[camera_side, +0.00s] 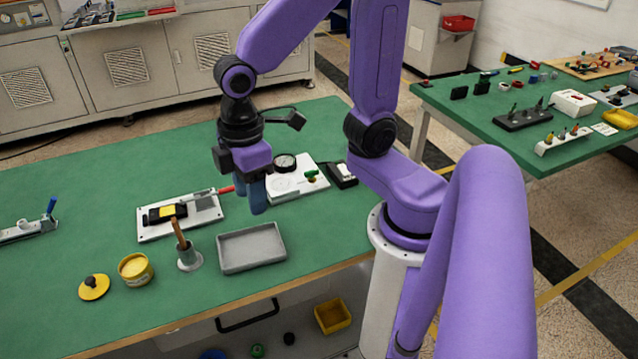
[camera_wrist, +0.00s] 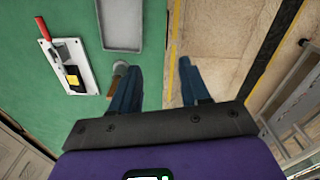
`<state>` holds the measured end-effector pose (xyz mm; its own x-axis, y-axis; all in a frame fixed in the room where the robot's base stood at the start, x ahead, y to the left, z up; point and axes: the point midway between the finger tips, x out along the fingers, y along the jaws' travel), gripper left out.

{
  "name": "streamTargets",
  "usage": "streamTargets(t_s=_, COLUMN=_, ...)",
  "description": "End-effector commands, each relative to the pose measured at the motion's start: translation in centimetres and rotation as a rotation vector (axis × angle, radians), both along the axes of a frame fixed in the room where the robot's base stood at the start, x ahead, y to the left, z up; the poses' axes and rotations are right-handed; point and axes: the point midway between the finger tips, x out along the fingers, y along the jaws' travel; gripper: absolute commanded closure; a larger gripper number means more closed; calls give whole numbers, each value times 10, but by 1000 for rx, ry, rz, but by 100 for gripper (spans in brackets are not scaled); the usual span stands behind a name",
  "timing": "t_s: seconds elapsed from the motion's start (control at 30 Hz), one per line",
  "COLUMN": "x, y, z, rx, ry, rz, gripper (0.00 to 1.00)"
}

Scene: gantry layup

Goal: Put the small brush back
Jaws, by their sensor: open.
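What looks like the small brush (camera_side: 179,231) stands with its brown handle up, leaning slightly, in a small grey round holder (camera_side: 190,261) near the front of the green bench. Its bristles are hidden in the holder. In the wrist view the holder (camera_wrist: 121,68) shows beside my left finger, which partly covers it. My gripper (camera_side: 249,197) hangs above the bench, fingers down, to the upper right of the holder in the side view. In the wrist view my gripper (camera_wrist: 159,75) is open, with nothing between its blue fingers.
A grey tray (camera_side: 251,264) lies right of the holder. A yellow pot (camera_side: 136,276) and its yellow lid (camera_side: 94,288) are to the left. A white board (camera_side: 157,227) with a black-and-yellow item and red-handled tool lies behind. A white board with a dial (camera_side: 310,186) is farther right.

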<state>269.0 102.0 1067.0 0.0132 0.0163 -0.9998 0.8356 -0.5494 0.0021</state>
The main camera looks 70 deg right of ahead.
Motion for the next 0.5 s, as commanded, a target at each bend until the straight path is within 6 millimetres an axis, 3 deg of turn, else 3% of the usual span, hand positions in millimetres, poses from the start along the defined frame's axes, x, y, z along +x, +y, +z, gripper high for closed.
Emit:
streamTargets(t_s=0.1, x=-33, y=-13, z=3, rx=4, ry=-2, rz=34, gripper=54)
streamTargets(t_s=0.3, x=-79, y=-35, z=5, rx=9, ry=-3, rz=80, gripper=54)
streamTargets(t_s=0.5, x=-102, y=-47, z=5, rx=10, ry=-2, rz=104, gripper=54)
